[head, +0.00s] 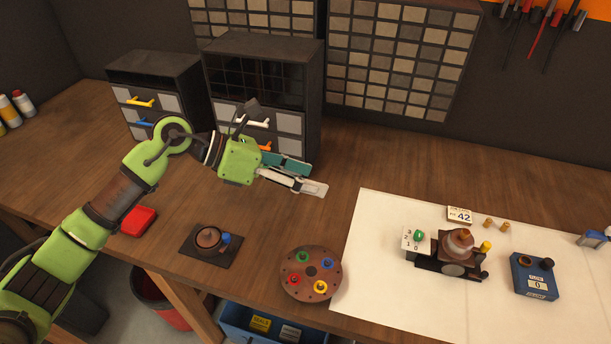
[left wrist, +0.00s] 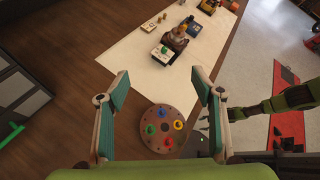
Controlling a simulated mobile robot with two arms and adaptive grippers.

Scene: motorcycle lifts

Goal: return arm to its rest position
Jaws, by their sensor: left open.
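My left arm reaches in from the left in the head view, with a green wrist. My left gripper (head: 315,178) is open and empty above the wooden bench, between the drawer cabinet and the round brown disc. In the left wrist view its two fingers (left wrist: 160,74) stand wide apart with nothing between the tips. The disc (head: 311,274) with coloured rings lies below; it also shows in the left wrist view (left wrist: 165,128). My right arm (left wrist: 290,100) shows at the right of the left wrist view; its gripper end is partly hidden behind a left finger.
Drawer cabinets (head: 262,100) stand close behind the left gripper. A dark pad (head: 192,251) with a small brown part and a red box (head: 138,221) lie near the arm. A white sheet (head: 385,290) bears a brown mechanism (head: 458,250) and a blue flow box (head: 534,277).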

